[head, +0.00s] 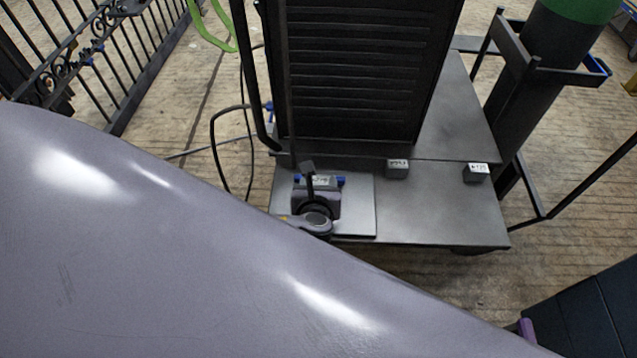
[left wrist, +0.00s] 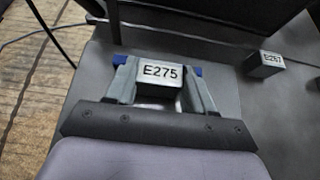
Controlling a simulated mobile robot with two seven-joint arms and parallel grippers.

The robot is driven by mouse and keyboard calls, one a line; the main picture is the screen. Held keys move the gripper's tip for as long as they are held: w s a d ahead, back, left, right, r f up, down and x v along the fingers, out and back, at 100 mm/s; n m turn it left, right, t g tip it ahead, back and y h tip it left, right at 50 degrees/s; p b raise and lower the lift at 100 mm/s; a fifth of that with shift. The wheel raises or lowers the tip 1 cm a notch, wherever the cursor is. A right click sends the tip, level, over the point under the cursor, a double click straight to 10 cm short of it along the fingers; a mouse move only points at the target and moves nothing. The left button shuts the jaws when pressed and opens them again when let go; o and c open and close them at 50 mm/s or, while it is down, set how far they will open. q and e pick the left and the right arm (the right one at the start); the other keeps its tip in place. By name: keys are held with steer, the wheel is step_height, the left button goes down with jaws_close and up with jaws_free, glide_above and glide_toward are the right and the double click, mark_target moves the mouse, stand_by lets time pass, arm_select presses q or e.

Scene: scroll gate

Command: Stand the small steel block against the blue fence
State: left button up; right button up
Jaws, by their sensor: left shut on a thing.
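A small steel block labelled E275 (left wrist: 161,75) is between the fingers of my left gripper (left wrist: 160,85), which is shut on it. In the head view the block (head: 318,180) is partly covered by the left gripper (head: 317,192), over a light plate on the cart. Blue parts, seemingly the ends of the blue fence (head: 341,181), show on both sides of the block and also in the left wrist view (left wrist: 118,60). The fence's middle is hidden. I cannot tell whether the block touches it or rests on the plate. My right gripper is not in view.
The light plate (head: 357,215) lies on a dark cart deck (head: 430,215). Two other labelled blocks (head: 397,168) (head: 476,173) stand to the right. A black louvred panel (head: 360,70) rises behind. A dark cylinder (head: 535,70) stands farther right. The deck's front right is clear.

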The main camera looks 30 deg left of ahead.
arm_select(q)
steer(key=o, duration=1.4)
steer(key=shift+f, duration=0.1)
